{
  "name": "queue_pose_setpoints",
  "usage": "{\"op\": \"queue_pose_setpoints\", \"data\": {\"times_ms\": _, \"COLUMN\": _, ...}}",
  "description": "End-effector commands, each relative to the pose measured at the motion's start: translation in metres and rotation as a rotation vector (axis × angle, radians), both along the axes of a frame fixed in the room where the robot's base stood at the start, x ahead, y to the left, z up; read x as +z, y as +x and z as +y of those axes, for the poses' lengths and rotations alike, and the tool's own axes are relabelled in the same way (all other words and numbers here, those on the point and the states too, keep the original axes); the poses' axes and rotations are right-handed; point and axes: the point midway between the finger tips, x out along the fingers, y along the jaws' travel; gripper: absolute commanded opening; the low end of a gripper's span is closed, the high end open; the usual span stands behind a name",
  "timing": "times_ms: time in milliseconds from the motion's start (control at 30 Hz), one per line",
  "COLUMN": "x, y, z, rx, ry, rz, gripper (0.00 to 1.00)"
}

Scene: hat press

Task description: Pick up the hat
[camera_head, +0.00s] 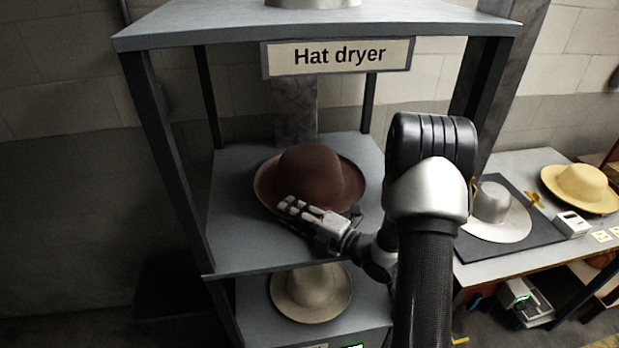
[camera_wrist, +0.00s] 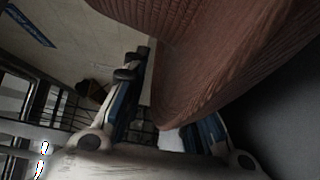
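A reddish-brown hat (camera_head: 307,177) with a round crown and wide brim rests on the middle shelf (camera_head: 235,232) of the rack under the "Hat dryer" sign. My gripper (camera_head: 300,208) is at the front-left edge of its brim in the head view. In the wrist view the hat (camera_wrist: 215,55) fills the upper right, very near the camera. Its brim hides part of the right finger. A gap shows between the two fingers of my gripper (camera_wrist: 165,115), and the brim's edge lies in or across it. The fingers look open; I cannot tell whether they touch the brim.
Rack posts (camera_head: 172,165) stand at both sides, and the top board (camera_head: 230,28) is above. A beige hat (camera_head: 311,293) sits on the shelf below. At right, a table holds a light grey hat (camera_head: 493,203) on a dark mat and a yellow hat (camera_head: 582,184).

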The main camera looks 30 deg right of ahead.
Motion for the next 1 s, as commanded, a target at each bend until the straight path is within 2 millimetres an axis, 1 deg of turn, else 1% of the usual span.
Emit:
{"op": "queue_pose_setpoints", "data": {"times_ms": 33, "x": 0.000, "y": 0.000, "z": 0.000, "rx": 0.000, "ry": 0.000, "rz": 0.000, "gripper": 0.20}}
{"op": "queue_pose_setpoints", "data": {"times_ms": 333, "x": 0.000, "y": 0.000, "z": 0.000, "rx": 0.000, "ry": 0.000, "rz": 0.000, "gripper": 0.00}}
{"op": "queue_pose_setpoints", "data": {"times_ms": 667, "x": 0.003, "y": 0.000, "z": 0.000, "rx": 0.000, "ry": 0.000, "rz": -0.001, "gripper": 0.00}}
{"op": "queue_pose_setpoints", "data": {"times_ms": 767, "x": 0.009, "y": 0.000, "z": 0.000, "rx": 0.000, "ry": 0.000, "rz": -0.001, "gripper": 0.00}}
{"op": "queue_pose_setpoints", "data": {"times_ms": 867, "x": 0.022, "y": 0.000, "z": 0.000, "rx": 0.000, "ry": -0.002, "rz": -0.004, "gripper": 0.00}}
{"op": "queue_pose_setpoints", "data": {"times_ms": 967, "x": 0.044, "y": 0.000, "z": 0.000, "rx": 0.000, "ry": -0.005, "rz": -0.006, "gripper": 0.00}}
{"op": "queue_pose_setpoints", "data": {"times_ms": 1000, "x": 0.055, "y": 0.000, "z": 0.000, "rx": 0.000, "ry": -0.004, "rz": -0.007, "gripper": 0.00}}
